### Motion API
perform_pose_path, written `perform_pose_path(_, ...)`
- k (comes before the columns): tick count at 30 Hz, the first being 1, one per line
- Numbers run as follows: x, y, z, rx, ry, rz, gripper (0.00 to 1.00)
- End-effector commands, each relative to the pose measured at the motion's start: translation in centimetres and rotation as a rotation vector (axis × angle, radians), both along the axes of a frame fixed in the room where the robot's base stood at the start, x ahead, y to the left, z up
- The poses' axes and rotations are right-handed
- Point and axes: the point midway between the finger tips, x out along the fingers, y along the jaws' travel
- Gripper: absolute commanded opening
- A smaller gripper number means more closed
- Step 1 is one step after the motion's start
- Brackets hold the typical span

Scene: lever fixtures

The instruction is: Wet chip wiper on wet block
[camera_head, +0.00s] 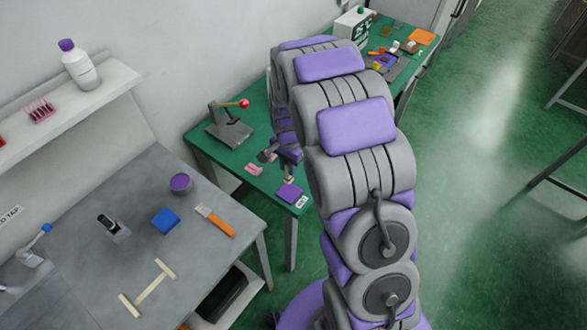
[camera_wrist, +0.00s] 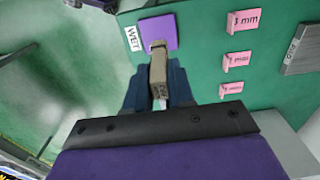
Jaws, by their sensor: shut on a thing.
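The wet block is a flat purple square (camera_head: 290,194) near the front corner of the green table, beside a white WET label (camera_head: 302,201). It also shows at the top of the wrist view (camera_wrist: 167,27), with the WET label (camera_wrist: 133,39) to its left. My gripper (camera_head: 289,163) is above the block's edge. In the wrist view, my gripper (camera_wrist: 158,92) is shut on a tan, narrow piece, the chip wiper (camera_wrist: 158,66). The wiper's tip overlaps the near part of the purple block. I cannot tell whether it touches it.
Pink blocks marked in mm (camera_wrist: 242,20) stand to the right of the wet block, with a grey metal piece (camera_wrist: 302,50) beyond. A red-knobbed lever fixture (camera_head: 229,122) stands farther back. The grey bench (camera_head: 95,235) at the left holds a blue block (camera_head: 165,221) and an orange-handled scraper (camera_head: 215,219).

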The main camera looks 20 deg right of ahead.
Motion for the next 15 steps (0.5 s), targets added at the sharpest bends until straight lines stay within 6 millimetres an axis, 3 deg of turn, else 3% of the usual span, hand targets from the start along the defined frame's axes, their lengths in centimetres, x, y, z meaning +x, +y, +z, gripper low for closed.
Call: perform_pose_path(15,0.0,1.7,-4.6,-0.021,0.001,0.0,0.0)
